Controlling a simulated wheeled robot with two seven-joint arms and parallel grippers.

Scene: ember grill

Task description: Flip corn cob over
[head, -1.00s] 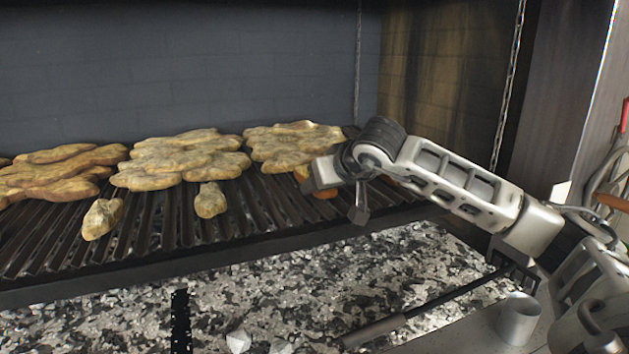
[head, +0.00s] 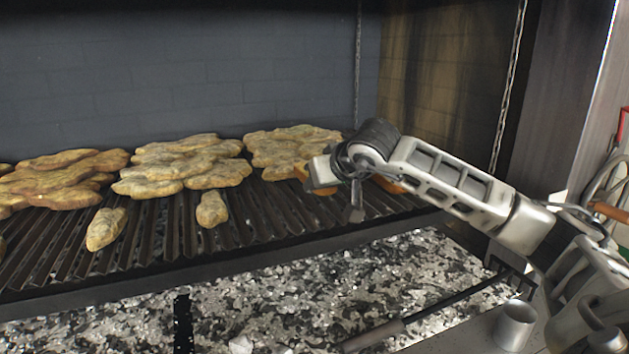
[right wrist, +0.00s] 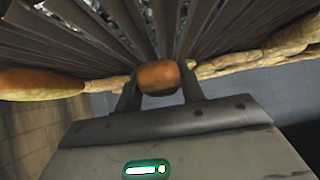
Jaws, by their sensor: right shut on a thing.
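My right gripper (head: 322,178) is low over the right part of the grill grate. In the right wrist view its two fingers (right wrist: 158,88) are shut on a rounded orange-brown piece, seen end-on, which looks like the corn cob (right wrist: 158,75). In the head view only a bit of orange (head: 318,189) shows beside the gripper; the hand hides the rest. I cannot tell whether the held piece touches the grate. A second orange-brown piece (head: 390,184) lies just right of the gripper, and also shows in the right wrist view (right wrist: 40,84). My left gripper is not in view.
Several piles of yellowish-brown food (head: 190,165) lie on the grate (head: 270,218) to the left. Two single pieces (head: 211,210) lie nearer the front. Below are pale coals, a long-handled tool (head: 440,302) and a metal cup (head: 514,325). A chain hangs at right.

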